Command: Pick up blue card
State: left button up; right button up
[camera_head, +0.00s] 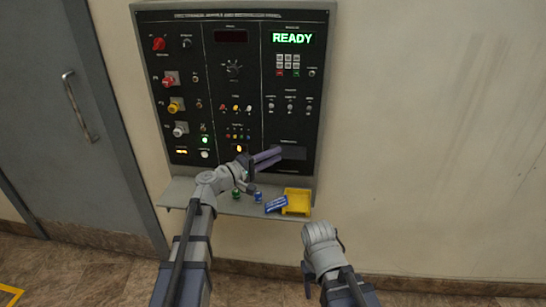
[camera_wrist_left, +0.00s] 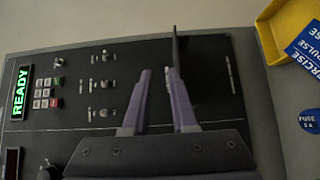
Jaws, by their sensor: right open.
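The blue card (camera_head: 277,204) lies on the shelf below the panel, tilted against the front left of a yellow tray (camera_head: 298,203). In the left wrist view the card (camera_wrist_left: 308,48) is cut off at the right edge, its white lettering partly visible. My left gripper (camera_head: 279,155) is in front of the panel's lower part, above and apart from the card. Its two purple fingers (camera_wrist_left: 160,80) stand apart. A thin dark plate (camera_wrist_left: 176,48) shows beyond them; I cannot tell if it is touched. My right gripper (camera_head: 309,282) is low, right of the shelf, its fingers mostly hidden.
A blue fuse (camera_head: 258,196) and a green one (camera_head: 236,193) stand on the shelf (camera_head: 185,193) left of the card. The black panel (camera_head: 235,80) has knobs, buttons and a green READY display (camera_head: 292,38). A grey door (camera_head: 65,110) is at left; the right wall is clear.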

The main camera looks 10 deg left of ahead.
pick_arm(q)
jog(key=o, duration=0.5)
jog(key=shift+c, duration=0.2)
